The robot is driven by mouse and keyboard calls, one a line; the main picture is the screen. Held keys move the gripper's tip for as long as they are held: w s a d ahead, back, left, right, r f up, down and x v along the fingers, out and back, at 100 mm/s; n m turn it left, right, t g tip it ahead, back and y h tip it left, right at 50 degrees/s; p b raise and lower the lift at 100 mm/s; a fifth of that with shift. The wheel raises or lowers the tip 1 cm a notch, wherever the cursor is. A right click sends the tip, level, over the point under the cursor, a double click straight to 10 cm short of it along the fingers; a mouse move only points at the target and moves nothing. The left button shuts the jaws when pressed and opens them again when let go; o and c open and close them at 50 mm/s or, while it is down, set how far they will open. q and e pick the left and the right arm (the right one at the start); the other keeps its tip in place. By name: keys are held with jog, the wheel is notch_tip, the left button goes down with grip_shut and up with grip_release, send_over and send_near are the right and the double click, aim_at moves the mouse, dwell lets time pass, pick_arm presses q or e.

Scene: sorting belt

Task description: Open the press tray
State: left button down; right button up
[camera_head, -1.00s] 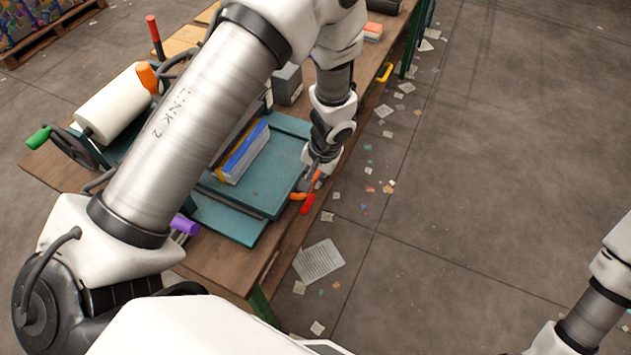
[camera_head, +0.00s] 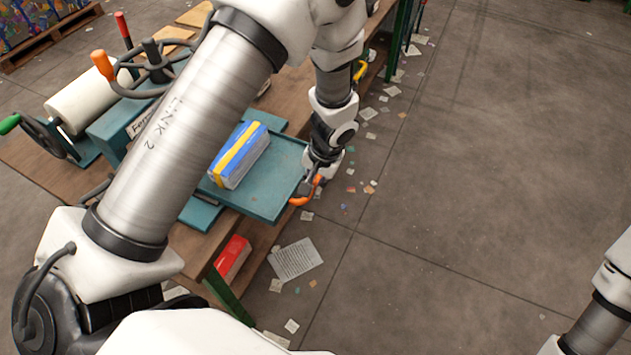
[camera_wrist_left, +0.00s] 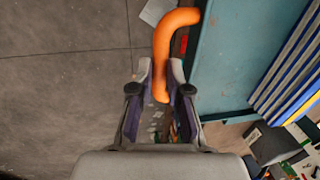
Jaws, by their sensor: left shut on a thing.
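The press tray (camera_head: 280,178) is a flat teal plate, and in the head view it sticks out to the right from the teal press (camera_head: 108,128) past the table edge. A stack of blue books with a yellow band (camera_head: 240,155) lies on it. The tray's curved orange handle (camera_head: 304,200) also shows in the left wrist view (camera_wrist_left: 165,50). My left gripper (camera_wrist_left: 160,80) is shut on the handle's end, one finger on each side. My arm hides part of the press. My right gripper is out of view; only part of that arm shows at lower right.
The wooden table (camera_head: 35,152) also carries a white roller (camera_head: 80,102) and a dark crank wheel with an orange knob (camera_head: 103,66). A red book (camera_head: 233,257) lies on the lower shelf. Papers (camera_head: 296,260) litter the floor; the floor at right is clear.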

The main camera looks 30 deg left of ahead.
pick_arm(q)
jog(key=c, duration=1.1)
grip_release()
jog(key=shift+w+f, duration=0.1)
jog(key=shift+w, duration=0.05)
jog(key=shift+c, duration=0.2)
notch_tip(320, 180, up, 12)
jog(key=d, duration=0.2)
jog(key=shift+d, duration=0.15)
jog(key=shift+f, duration=0.1)
